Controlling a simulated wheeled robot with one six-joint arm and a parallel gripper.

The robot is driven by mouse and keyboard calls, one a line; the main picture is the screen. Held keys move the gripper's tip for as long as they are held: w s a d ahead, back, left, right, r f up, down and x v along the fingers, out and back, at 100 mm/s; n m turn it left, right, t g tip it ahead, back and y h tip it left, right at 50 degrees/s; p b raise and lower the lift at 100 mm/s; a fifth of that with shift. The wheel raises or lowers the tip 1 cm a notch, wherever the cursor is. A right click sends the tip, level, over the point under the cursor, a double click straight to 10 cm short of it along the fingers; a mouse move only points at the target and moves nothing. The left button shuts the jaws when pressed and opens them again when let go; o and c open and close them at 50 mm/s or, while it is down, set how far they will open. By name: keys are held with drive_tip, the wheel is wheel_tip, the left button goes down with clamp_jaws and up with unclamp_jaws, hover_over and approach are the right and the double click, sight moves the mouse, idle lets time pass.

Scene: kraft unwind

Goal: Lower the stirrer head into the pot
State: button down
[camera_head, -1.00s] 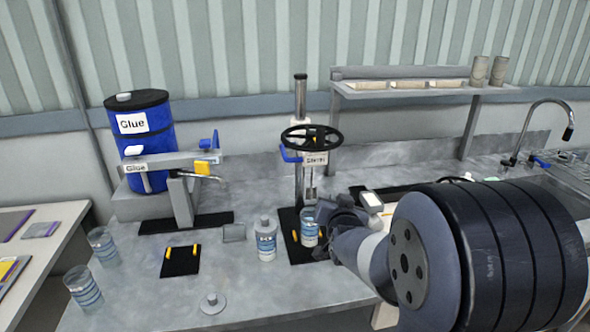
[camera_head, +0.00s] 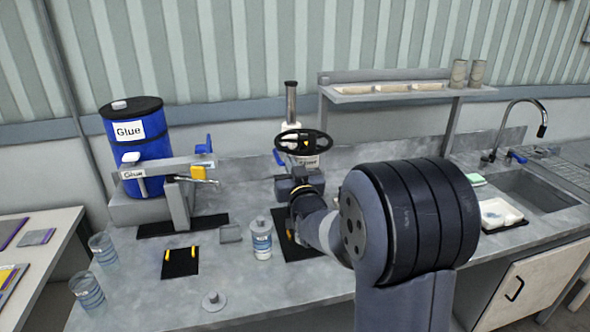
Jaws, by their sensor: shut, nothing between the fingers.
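The stirrer stands at the middle back of the bench, a metal column (camera_head: 291,103) with a black handwheel (camera_head: 303,142) and a labelled head (camera_head: 304,161) below it. A blue lever (camera_head: 279,157) sticks out at its left. My gripper (camera_head: 297,180) is just in front of the stirrer, below the handwheel. It is shut and empty; its fingertips are mostly hidden, and I cannot tell whether it touches the stirrer. The pot is hidden behind my arm; the black mat (camera_head: 284,222) under the stirrer shows partly.
A labelled bottle (camera_head: 261,239) stands just left of the stirrer mat. A glue dispenser with a blue drum (camera_head: 135,155) is at the left, with a small black mat (camera_head: 180,262) before it. Two glasses (camera_head: 103,249) stand at the front left. A sink (camera_head: 538,190) is at the right.

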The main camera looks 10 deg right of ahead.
drive_tip(key=shift+w+r, duration=0.1)
drive_tip(key=shift+w, duration=0.9)
